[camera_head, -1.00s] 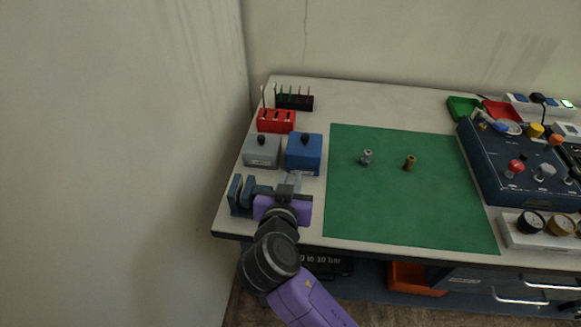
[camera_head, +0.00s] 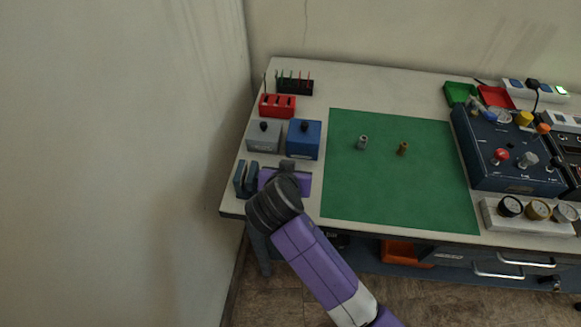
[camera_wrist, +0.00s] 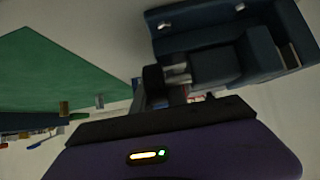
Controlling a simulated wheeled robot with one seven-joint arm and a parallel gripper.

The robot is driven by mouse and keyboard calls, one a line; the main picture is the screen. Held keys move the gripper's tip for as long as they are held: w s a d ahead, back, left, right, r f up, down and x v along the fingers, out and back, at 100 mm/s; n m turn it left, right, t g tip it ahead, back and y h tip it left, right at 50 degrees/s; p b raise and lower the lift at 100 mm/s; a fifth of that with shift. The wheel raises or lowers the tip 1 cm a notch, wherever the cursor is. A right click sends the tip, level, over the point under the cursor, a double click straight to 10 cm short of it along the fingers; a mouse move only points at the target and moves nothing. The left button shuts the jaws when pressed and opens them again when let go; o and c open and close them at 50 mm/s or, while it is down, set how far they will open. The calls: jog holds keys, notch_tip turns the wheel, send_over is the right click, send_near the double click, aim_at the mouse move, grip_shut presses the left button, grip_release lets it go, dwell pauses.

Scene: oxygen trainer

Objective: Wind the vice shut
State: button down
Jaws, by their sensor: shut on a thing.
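The dark blue vice (camera_head: 241,180) sits at the front left corner of the bench. Its two jaws stand upright with a gap between them. In the wrist view the vice (camera_wrist: 270,38) fills the upper right, with its screw end pointing toward my gripper. My gripper (camera_head: 287,167) is just right of the vice, low over the bench. It is shut on the vice handle, whose dark end (camera_wrist: 153,79) shows close to the gripper. The fingertips and most of the handle are hidden by my purple gripper body.
A grey box (camera_head: 264,137) and a blue box (camera_head: 304,140) with black knobs stand just behind. A red holder (camera_head: 278,105) is farther back. The green mat (camera_head: 400,185) to the right holds two small fittings. A wall is close on the left.

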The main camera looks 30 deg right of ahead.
jog(key=shift+s+d+f, duration=0.1)
jog(key=c, duration=1.6)
grip_release()
jog(key=shift+s+a+r, duration=0.3)
jog(key=shift+r, duration=0.1)
jog(key=v, duration=0.6)
jog(key=shift+s+a+r+b, duration=0.15)
jog(key=shift+s+r+b, duration=0.1)
jog(key=shift+b, duration=0.1)
